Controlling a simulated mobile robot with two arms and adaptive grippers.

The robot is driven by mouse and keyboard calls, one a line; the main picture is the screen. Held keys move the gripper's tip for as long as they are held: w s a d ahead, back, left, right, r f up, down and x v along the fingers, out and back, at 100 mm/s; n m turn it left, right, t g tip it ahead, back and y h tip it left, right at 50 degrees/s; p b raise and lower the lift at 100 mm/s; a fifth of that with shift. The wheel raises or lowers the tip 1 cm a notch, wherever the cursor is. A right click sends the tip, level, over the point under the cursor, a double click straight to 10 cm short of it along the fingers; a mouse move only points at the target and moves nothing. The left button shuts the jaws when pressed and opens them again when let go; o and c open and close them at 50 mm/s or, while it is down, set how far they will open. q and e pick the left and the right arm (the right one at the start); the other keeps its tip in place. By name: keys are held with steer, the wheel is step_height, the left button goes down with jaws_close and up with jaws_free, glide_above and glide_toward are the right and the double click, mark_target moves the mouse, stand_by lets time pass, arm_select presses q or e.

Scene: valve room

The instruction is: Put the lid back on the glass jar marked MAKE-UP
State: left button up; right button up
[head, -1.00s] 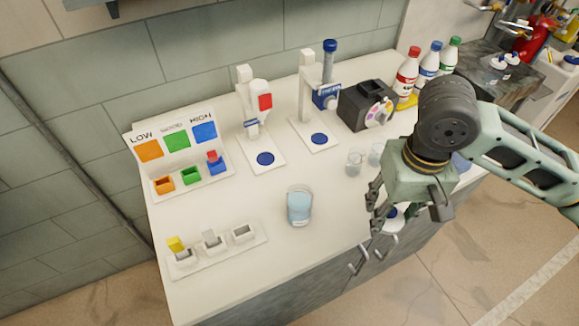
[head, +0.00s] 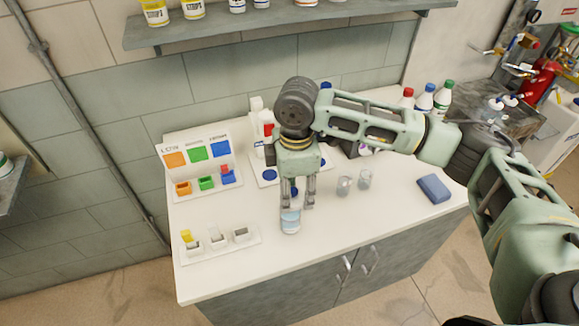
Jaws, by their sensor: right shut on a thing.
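A clear glass jar with pale blue liquid (head: 290,222) stands upright near the counter's front edge, in the middle of the head view. Its marking is too small to read. My right gripper (head: 297,204) points down directly over the jar, shut on what looks like the lid. A small dark blue part shows between the fingers, but the lid is mostly hidden. I cannot tell whether the lid touches the jar's rim. My left gripper is not in view.
Two small empty glasses (head: 344,186) stand just right of the jar. Dispensers and bottles (head: 425,97) stand at the back.

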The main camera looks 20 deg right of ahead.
mark_target(291, 197)
steer(key=shift+w+r+n+p, duration=0.3)
steer(key=shift+w+r+n, duration=0.25)
steer(key=shift+n, duration=0.35)
steer(key=shift+w+n, duration=0.3)
steer(key=shift+n, duration=0.2)
steer(key=shift+w+f+n, duration=0.2)
steer(key=shift+f+n, duration=0.05)
steer(key=shift+n, duration=0.25)
steer(key=shift+f+b, duration=0.35)
steer(key=shift+f, duration=0.1)
step_height(291, 197, down, 3)
steer(key=b, duration=0.4)
steer(key=shift+f, duration=0.95)
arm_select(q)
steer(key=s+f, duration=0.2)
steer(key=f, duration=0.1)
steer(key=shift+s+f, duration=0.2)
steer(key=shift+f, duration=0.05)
arm_select(e)
steer(key=shift+f, duration=0.2)
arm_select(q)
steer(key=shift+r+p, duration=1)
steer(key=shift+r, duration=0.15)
